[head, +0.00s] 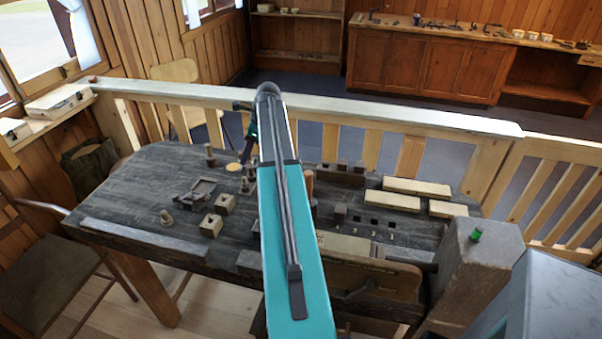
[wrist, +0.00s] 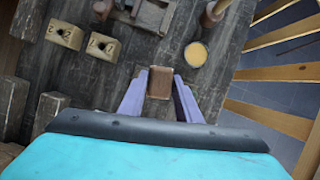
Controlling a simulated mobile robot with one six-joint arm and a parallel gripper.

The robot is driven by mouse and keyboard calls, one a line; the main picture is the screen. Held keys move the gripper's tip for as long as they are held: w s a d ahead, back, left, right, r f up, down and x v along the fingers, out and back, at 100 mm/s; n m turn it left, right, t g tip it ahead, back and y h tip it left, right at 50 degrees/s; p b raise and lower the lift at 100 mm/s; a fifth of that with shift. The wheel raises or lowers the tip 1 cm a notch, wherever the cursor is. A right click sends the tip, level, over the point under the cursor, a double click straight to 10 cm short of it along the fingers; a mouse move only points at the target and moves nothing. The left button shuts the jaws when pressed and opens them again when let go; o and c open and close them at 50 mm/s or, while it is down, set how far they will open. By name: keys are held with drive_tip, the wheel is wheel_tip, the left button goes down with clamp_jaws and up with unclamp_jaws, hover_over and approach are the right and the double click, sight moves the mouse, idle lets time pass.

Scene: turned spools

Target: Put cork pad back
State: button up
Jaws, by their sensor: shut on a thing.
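My gripper (wrist: 160,88) has its two pale purple fingers shut on a small brown squarish piece (wrist: 160,83) in the wrist view. This piece may be the cork pad; its thickness is hard to judge. It is over the dark tabletop, and I cannot tell how high. A round yellow disc (wrist: 196,54) lies on the table just up and right of the fingers; it also shows in the head view (head: 233,167). In the head view my arm hides much of the table's middle, and the held piece is not clear.
Two pale blocks with dark holes (wrist: 64,33) (wrist: 102,46) lie left of my gripper. Long pale blocks (head: 416,187) lie at right. A wooden railing (head: 400,120) runs behind.

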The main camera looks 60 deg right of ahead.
drive_tip(key=s+d+m+h, duration=0.1)
drive_tip(key=s+d+m, duration=0.2)
drive_tip(key=s+d, duration=0.3)
drive_tip(key=s+d+m+h, duration=0.1)
drive_tip(key=s+d+m, duration=0.2)
drive_tip(key=s+d, duration=0.3)
drive_tip(key=d+f, duration=0.1)
drive_tip(key=d, duration=0.4)
drive_tip(key=shift+s+m+t+h, duration=0.3)
drive_tip(key=shift+s+m, duration=0.05)
drive_tip(key=shift+m, duration=0.05)
drive_tip(key=shift+f+p, duration=0.65)
drive_tip(key=shift+f, duration=2.45)
drive_tip(key=shift+f, duration=0.15)
drive_tip(key=shift+f+p, duration=0.6)
drive_tip(key=shift+f, duration=1.15)
drive_tip(key=shift+f, duration=0.1)
drive_tip(key=o, duration=1.1)
